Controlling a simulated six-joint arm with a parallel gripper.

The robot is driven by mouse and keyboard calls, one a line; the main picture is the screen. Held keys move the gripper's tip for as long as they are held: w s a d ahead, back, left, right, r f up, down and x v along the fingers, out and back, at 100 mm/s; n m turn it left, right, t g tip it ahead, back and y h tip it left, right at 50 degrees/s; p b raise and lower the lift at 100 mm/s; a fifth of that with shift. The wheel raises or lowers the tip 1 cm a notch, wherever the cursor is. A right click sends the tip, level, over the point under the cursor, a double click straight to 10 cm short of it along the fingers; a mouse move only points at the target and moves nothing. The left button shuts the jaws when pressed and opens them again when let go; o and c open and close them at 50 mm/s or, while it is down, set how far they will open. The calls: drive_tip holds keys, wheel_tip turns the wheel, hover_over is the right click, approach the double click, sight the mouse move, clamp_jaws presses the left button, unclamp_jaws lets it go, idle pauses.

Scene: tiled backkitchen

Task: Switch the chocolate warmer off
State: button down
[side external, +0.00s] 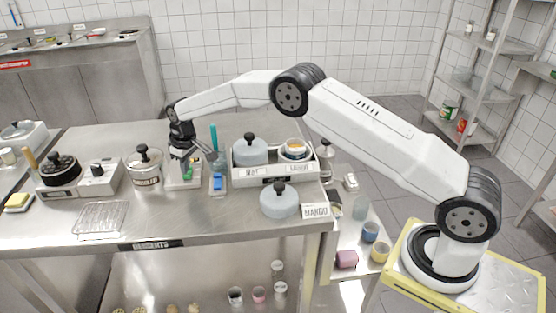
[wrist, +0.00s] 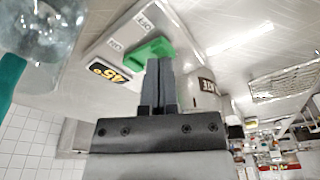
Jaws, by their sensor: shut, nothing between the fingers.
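The chocolate warmer shows as a steel pot (side external: 145,168) with a black-knobbed lid and a pale control box (side external: 172,184) beside it, under my gripper. In the wrist view the control panel (wrist: 117,45) carries a lit yellow display (wrist: 108,73) reading about 45 degrees, two small labels and a green rocker switch (wrist: 145,51). My gripper (side external: 183,163) is shut and empty, pointing down over the box. In the wrist view its fingertips (wrist: 159,64) are right at the edge of the green switch and cover part of it. I cannot tell whether they touch.
A glass jar with a teal tool (side external: 214,138) and a blue item (side external: 217,182) stand close on the right. A white tray (side external: 270,178) with pots is further right. A wire rack (side external: 101,217) and a black-lidded pot (side external: 60,168) are left.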

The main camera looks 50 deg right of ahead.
drive_tip(key=shift+f, duration=0.35)
idle(0.3)
drive_tip(key=shift+r, duration=3.5)
drive_tip(key=s+d+m, duration=0.1)
drive_tip(key=s+d, duration=0.1)
drive_tip(key=s, duration=1.6)
drive_tip(key=s+d+m, duration=0.2)
drive_tip(key=s+d, duration=0.1)
drive_tip(key=s, duration=1.5)
drive_tip(key=shift+s+r+t, duration=0.15)
drive_tip(key=shift+r+t, duration=0.05)
drive_tip(key=shift+t, duration=0.2)
